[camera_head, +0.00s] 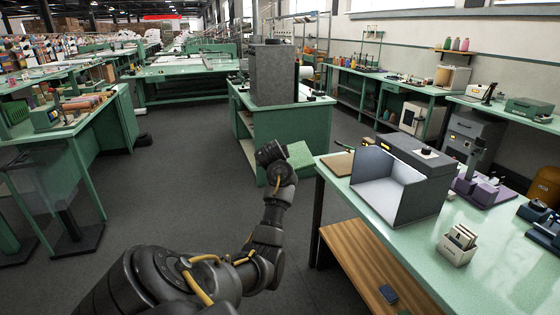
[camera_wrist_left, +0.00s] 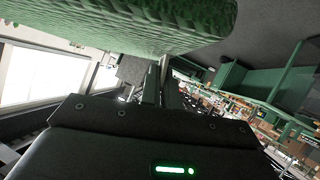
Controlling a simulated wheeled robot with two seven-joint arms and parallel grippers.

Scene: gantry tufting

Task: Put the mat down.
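The mat (camera_head: 299,154) is a light green, textured piece at the end of my left arm in the head view. In the left wrist view the mat (camera_wrist_left: 130,25) fills the top, with a rounded edge. My left gripper (camera_wrist_left: 160,68) reaches to the mat's edge, its two dark fingers close together and seemingly closed on it. In the head view the wrist hides the fingers. The mat is held in the air over the aisle, left of the near right table. My right gripper is in neither view.
The near green table (camera_head: 482,262) carries a grey open-fronted booth (camera_head: 396,190), a white card holder (camera_head: 457,244) and purple and blue devices. A wooden board (camera_head: 338,163) lies at its far left corner. A green cabinet (camera_head: 290,128) stands behind the mat. The dark floor (camera_head: 190,190) is clear to the left.

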